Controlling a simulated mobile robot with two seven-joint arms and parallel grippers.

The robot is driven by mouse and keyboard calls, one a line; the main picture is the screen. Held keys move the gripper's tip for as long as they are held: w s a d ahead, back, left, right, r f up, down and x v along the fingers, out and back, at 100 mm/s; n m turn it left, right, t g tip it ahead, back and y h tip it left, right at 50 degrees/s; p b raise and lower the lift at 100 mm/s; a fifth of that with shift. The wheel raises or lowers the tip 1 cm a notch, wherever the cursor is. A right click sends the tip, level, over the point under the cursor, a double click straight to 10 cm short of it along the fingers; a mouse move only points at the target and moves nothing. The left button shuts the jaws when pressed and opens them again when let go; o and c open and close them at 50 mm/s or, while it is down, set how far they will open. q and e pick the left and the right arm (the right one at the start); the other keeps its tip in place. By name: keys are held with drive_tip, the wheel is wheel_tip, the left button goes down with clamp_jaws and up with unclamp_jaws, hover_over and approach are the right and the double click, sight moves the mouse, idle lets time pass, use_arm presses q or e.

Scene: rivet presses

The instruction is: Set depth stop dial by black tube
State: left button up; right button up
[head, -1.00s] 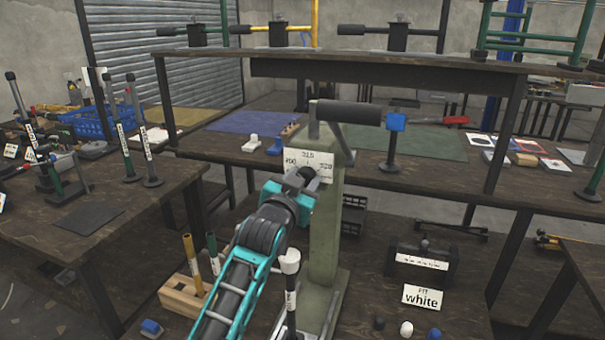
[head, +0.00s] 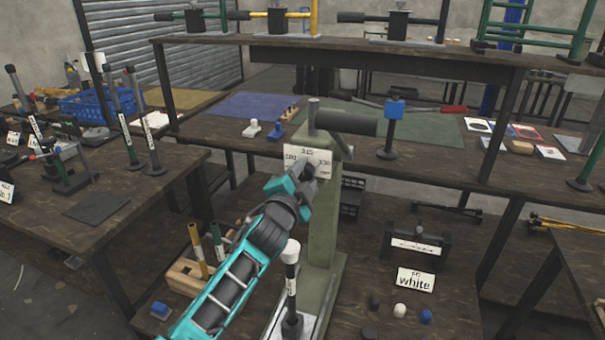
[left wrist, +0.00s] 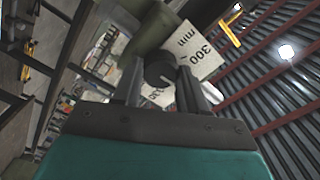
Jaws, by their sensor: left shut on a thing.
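A pale green press (head: 325,215) stands on the low dark bench, with a thick dark cylinder across its top. Its white dial plate (head: 296,153) reads about 300, 315 and 330. My left gripper (head: 309,172) is at the plate, shut on the dark dial knob, which it mostly hides in the head view. I cannot tell which item is the black tube. My right gripper is not in view.
A dark post with a white cap (head: 291,255) stands close beside the press and my left arm. A wooden block (head: 185,278) holds yellow and green tubes. A "white" card (head: 415,281) and small caps lie at right. Labelled posts (head: 151,145) stand on the left table.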

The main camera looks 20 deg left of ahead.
use_arm(q)
drive_tip(key=shift+m, duration=0.3)
idle(0.4)
drive_tip(key=o, duration=1.1)
drive_tip(key=shift+c, duration=0.2)
drive_tip(key=s, duration=1.3)
drive_tip(key=shift+a, duration=0.2)
